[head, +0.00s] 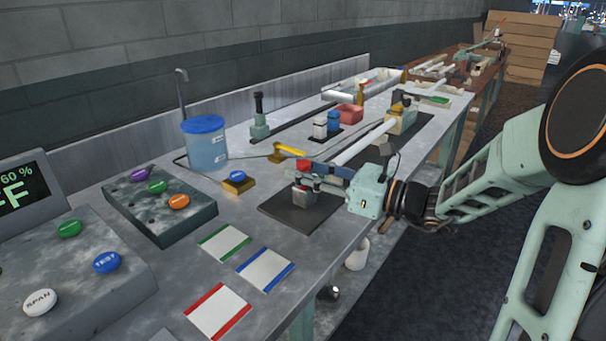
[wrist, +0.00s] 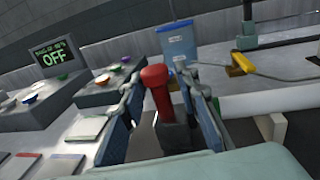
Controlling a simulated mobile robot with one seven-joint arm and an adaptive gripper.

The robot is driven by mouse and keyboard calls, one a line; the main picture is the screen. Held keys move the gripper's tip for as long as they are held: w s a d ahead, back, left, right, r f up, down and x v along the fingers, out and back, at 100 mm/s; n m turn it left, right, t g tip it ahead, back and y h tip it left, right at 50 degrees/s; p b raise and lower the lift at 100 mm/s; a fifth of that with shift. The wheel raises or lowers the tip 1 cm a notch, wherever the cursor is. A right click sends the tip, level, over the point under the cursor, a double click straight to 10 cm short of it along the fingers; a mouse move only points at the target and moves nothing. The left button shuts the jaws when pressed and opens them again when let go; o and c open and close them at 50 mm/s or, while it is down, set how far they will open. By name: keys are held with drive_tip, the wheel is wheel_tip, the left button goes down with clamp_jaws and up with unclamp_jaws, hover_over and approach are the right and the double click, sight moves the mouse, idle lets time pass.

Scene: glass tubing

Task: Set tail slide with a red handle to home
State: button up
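The tail slide's red handle (wrist: 154,88) stands upright between my gripper's two blue-padded fingers in the wrist view. The handle has a rounded knob on a grey block. In the head view the grey slide block (head: 304,196) sits on a dark plate (head: 285,216) near the bench's front edge. My gripper (wrist: 157,85) is open, one finger on each side of the handle, with gaps visible beside the knob. In the head view my gripper (head: 312,176) reaches in from the right over the slide; its fingers partly hide the slide.
A white tube (head: 362,143) runs from behind the gripper toward the far end of the bench. A blue-lidded container (head: 205,143), a yellow-handled tool (head: 289,150) and a button box (head: 160,203) stand left of the slide. Coloured-edged cards (head: 220,310) lie in front.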

drive_tip(key=shift+s+f, duration=0.1)
drive_tip(key=shift+f, duration=0.05)
drive_tip(key=shift+d, duration=0.2)
drive_tip(key=v, duration=1.1)
drive_tip(key=shift+s+d, duration=0.2)
drive_tip(key=shift+d, duration=0.05)
